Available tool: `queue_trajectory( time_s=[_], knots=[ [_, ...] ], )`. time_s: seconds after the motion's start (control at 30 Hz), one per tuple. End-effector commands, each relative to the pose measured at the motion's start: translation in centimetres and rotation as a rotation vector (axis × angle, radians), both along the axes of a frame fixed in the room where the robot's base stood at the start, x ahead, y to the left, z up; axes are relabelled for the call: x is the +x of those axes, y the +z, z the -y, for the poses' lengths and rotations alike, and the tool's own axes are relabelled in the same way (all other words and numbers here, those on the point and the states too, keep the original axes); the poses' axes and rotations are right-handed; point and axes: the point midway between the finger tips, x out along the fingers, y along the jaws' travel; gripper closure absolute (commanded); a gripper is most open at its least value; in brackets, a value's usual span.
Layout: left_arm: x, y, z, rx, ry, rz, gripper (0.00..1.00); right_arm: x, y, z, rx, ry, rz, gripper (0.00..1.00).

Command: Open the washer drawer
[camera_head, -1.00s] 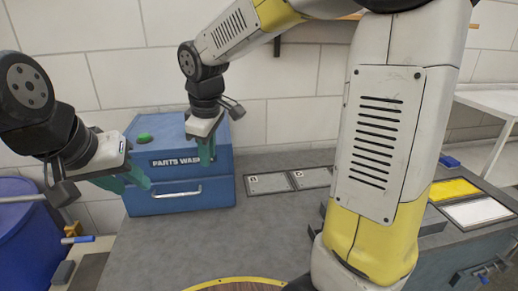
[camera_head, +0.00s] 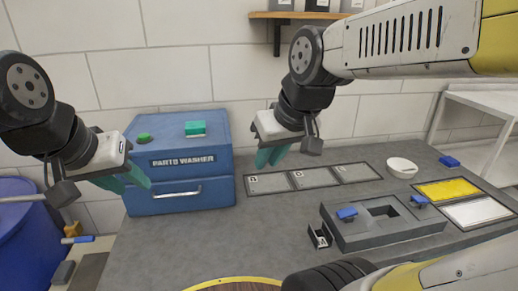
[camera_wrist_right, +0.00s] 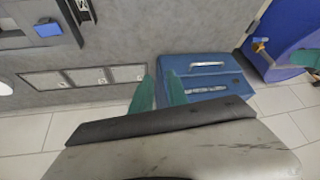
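The blue parts washer (camera_head: 222,150) stands at the left end of the bench against the wall. Its drawer front (camera_head: 215,196) with a silver bar handle (camera_head: 177,194) looks shut. The washer and handle also show in the right wrist view (camera_wrist_right: 207,64). My left gripper (camera_head: 126,181) is in front of the washer's left side, left of the handle, with its teal fingers apart and nothing seen between them. My right gripper (camera_head: 271,157) hovers to the right of the washer, above the bench. Its fingers are apart and empty in the right wrist view (camera_wrist_right: 158,88).
A green block (camera_head: 195,128) and a green button (camera_head: 143,137) are on the washer's top. Grey panels (camera_head: 270,183), a white bowl (camera_head: 402,167) and a grey fixture (camera_head: 375,230) with blue knobs lie right. A blue barrel (camera_head: 25,240) stands left.

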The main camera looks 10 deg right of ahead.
Motion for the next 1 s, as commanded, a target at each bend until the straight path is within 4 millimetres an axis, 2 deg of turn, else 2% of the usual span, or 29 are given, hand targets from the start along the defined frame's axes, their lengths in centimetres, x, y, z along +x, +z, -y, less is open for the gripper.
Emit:
queue_trajectory(
  time_s=[0.27,0.4,0.53,0.83,1.0],
  knots=[
    [0.0,0.0,0.0,0.0,0.0,0.0,0.64,-2.7,-0.3,1.3,0.106,-0.155,0.03,0.8],
    [0.0,0.0,0.0,0.0,0.0,0.0,0.64,-1.0,0.5,0.7,0.126,-0.155,0.028,0.8],
    [0.0,0.0,0.0,0.0,0.0,0.0,0.64,-0.3,0.9,0.4,0.139,-0.16,0.03,0.8],
    [0.0,0.0,0.0,0.0,0.0,0.0,0.64,0.1,1.1,0.3,0.144,-0.163,0.031,0.8],
    [0.0,0.0,0.0,0.0,0.0,0.0,0.64,-0.4,0.9,0.5,0.139,-0.161,0.031,0.8]
  ],
)
